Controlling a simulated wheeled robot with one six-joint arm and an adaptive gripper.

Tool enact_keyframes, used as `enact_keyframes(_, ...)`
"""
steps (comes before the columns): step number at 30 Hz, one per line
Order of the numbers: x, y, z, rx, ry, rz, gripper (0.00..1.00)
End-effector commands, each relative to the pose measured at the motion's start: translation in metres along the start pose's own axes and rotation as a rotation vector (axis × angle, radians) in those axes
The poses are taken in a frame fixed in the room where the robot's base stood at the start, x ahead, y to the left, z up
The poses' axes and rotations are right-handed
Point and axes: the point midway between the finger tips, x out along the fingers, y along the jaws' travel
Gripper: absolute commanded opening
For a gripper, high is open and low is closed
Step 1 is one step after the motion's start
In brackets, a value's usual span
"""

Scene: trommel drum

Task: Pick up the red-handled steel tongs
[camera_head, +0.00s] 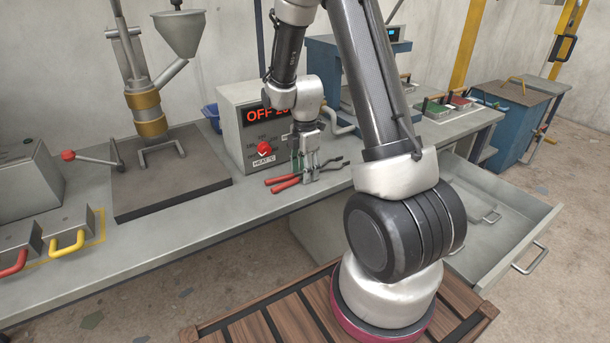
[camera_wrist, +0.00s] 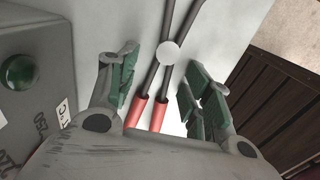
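The steel tongs (camera_wrist: 170,53) have two dark crossing arms, a pale round pivot and two red handles. They lie on the grey workbench, with the red handles (camera_head: 286,185) toward the left and the dark jaws toward the right in the head view. My gripper (camera_head: 307,172) is right above them, pointing down. In the wrist view my gripper (camera_wrist: 158,88) has its green-padded fingers spread, one on each side of the tongs near the pivot. Gaps show between the fingers and the tongs. The handle ends are hidden by the gripper body in the wrist view.
A control box (camera_head: 240,125) with an orange "OFF" display and red knob stands close behind my gripper. A dark plate (camera_head: 175,185) with a funnel press is at left. Moulds with yellow and red handles sit far left. An open drawer (camera_head: 510,225) juts out at right.

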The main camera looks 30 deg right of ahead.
Motion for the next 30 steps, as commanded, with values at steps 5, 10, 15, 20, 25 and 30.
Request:
enact_keyframes(5,0.000,0.000,0.000,0.000,0.000,0.000,0.12)
enact_keyframes(10,-0.001,0.000,0.000,0.000,0.000,0.001,0.00)
enact_keyframes(15,-0.003,0.001,0.000,0.000,0.000,0.001,0.00)
enact_keyframes(20,-0.024,0.001,0.000,0.000,-0.001,0.005,0.00)
enact_keyframes(25,-0.061,0.001,0.000,0.000,-0.001,0.005,0.00)
enact_keyframes(30,-0.090,0.001,0.000,0.000,0.000,0.004,0.00)
